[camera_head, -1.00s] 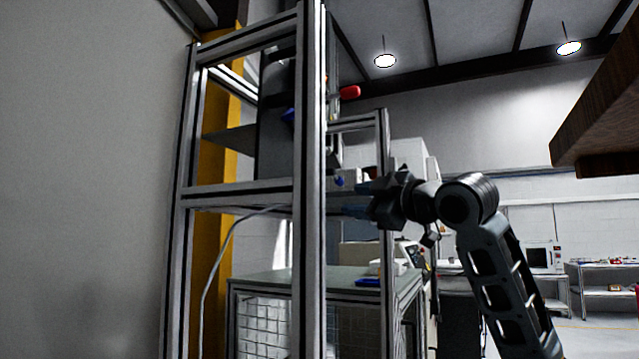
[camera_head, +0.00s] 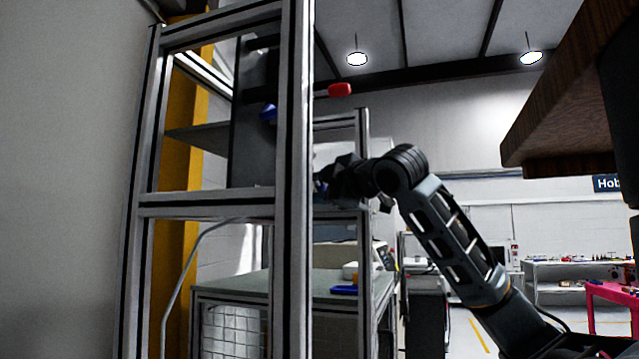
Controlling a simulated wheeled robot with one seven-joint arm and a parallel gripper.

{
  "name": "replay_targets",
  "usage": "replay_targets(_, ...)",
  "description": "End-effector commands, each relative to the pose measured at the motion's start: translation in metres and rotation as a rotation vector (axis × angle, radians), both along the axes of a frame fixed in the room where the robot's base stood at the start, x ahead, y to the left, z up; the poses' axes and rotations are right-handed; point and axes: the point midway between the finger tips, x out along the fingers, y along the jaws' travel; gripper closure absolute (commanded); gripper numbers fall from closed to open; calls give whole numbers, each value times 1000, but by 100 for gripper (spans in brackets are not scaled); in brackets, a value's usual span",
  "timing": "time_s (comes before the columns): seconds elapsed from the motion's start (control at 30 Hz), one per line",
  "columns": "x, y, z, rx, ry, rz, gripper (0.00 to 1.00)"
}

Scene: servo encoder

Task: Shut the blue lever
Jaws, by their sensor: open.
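A small blue part (camera_head: 268,112), which looks like the blue lever, shows on a dark upright panel (camera_head: 252,150) inside a metal frame. It is partly hidden by the frame's thick front post, and I cannot tell its angle. A red handle (camera_head: 340,89) sticks out to the right of that post, a little higher. My gripper (camera_head: 322,186) is open, below and to the right of the blue part, apart from it. Its fingertips are dark and small, partly against the post, and nothing shows between them.
The metal frame's front post (camera_head: 295,230) and crossbar (camera_head: 205,204) stand in the foreground. A wooden shelf edge (camera_head: 560,130) hangs at upper right. A bench top (camera_head: 245,285) with a blue tray (camera_head: 344,289) lies below. A pink table (camera_head: 612,295) stands at far right.

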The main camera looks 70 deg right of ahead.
Motion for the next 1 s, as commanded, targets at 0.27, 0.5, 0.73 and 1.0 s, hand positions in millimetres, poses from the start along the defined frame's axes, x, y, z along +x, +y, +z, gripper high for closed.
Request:
replay_targets(0.27, 5, -3, 0, 0, -1, 0, 54)
replay_targets(0.5, 5, -3, 0, 0, -1, 0, 69)
replay_targets(0.73, 5, -3, 0, 0, -1, 0, 91)
replay_targets(1.0, 5, -3, -1, -8, -2, 0, 100)
